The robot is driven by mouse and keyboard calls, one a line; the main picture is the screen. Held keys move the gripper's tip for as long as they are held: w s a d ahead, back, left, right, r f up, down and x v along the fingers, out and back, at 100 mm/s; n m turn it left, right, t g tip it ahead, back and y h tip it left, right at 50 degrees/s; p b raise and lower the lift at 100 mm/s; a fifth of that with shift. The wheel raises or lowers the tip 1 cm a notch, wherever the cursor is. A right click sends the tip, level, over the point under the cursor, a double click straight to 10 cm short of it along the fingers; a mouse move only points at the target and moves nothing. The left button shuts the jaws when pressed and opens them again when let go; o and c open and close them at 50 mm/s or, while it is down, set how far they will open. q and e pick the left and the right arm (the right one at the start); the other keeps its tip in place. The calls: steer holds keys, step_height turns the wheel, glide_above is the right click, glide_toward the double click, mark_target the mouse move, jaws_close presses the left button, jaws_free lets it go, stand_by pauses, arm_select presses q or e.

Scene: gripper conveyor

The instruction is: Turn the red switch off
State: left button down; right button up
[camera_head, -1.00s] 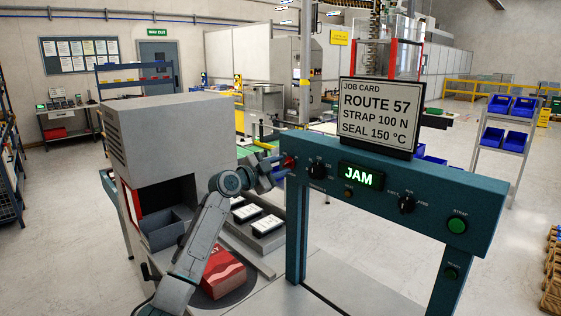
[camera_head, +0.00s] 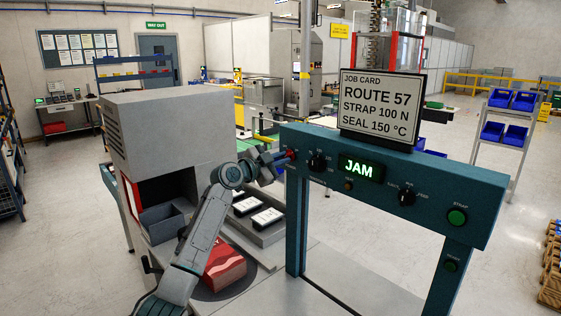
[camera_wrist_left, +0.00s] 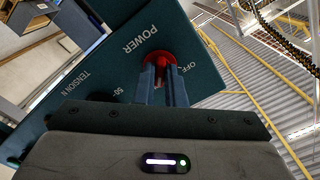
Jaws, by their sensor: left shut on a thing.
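The red switch (camera_wrist_left: 160,62) sits on the teal panel beside the word POWER, with OFF printed to its right in the left wrist view. In the head view it is a small red spot (camera_head: 291,154) at the panel's left end. My left gripper (camera_wrist_left: 160,78) is shut on the red switch, with one finger on each side of it. In the head view my left gripper (camera_head: 283,157) reaches the panel from the left. The gripper partly hides the switch, and I cannot tell which way its handle points. My right gripper is not in view.
The teal panel (camera_head: 440,190) also carries black knobs (camera_head: 317,161), a green JAM display (camera_head: 360,168) and a green STRAP button (camera_head: 457,216). A job card (camera_head: 380,105) stands on top. A grey machine (camera_head: 165,130) and a red package (camera_head: 224,268) are near my left arm.

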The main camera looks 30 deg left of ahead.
arm_select(q)
steer(key=n, duration=1.7)
steer(key=shift+d, duration=0.1)
stand_by(0.4)
steer(key=c, duration=1.5)
jaws_free()
